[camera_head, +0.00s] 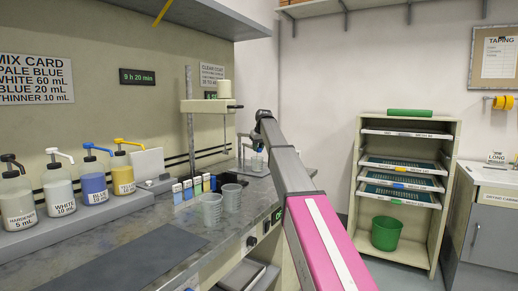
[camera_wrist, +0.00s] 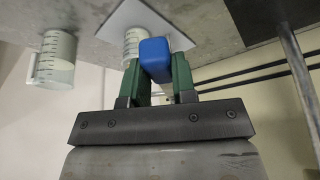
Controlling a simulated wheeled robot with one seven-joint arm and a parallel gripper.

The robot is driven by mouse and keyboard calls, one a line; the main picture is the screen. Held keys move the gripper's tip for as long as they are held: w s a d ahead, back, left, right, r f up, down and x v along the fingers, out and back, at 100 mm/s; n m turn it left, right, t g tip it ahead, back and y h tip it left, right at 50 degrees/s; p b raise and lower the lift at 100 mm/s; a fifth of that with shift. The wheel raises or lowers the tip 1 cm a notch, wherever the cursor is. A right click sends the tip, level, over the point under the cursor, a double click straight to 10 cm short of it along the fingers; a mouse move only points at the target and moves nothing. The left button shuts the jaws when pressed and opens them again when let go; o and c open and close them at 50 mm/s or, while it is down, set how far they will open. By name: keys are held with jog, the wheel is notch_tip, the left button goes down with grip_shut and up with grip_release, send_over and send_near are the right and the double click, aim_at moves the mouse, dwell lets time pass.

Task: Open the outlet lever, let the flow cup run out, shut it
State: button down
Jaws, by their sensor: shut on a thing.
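A stand with a cream arm (camera_head: 207,105) carries a white cylinder (camera_head: 225,89), which looks like the flow cup. A short dark bar (camera_head: 235,107) juts from it; I cannot tell whether this is the outlet lever. My gripper (camera_head: 259,147) is to the right of and lower than the stand's arm. In the wrist view my green fingers (camera_wrist: 155,80) are shut on a blue block (camera_wrist: 155,58). Behind it is a clear graduated cup (camera_wrist: 132,40) at a white pad (camera_wrist: 116,22). I cannot tell whether block and cup are joined. The cup's outlet is not clearly seen.
Another clear jug (camera_wrist: 55,60) stands beside the pad. Pump bottles (camera_head: 94,187) line the bench at left. A shelf rack (camera_head: 449,190) and green bin (camera_head: 386,233) are at right.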

jog(key=shift+a, duration=0.1)
jog(key=c, duration=0.9)
grip_release()
jog(key=shift+s+r, duration=0.1)
jog(key=v, duration=1)
jog(key=shift+s+r, duration=0.1)
jog(key=shift+r, duration=0.2)
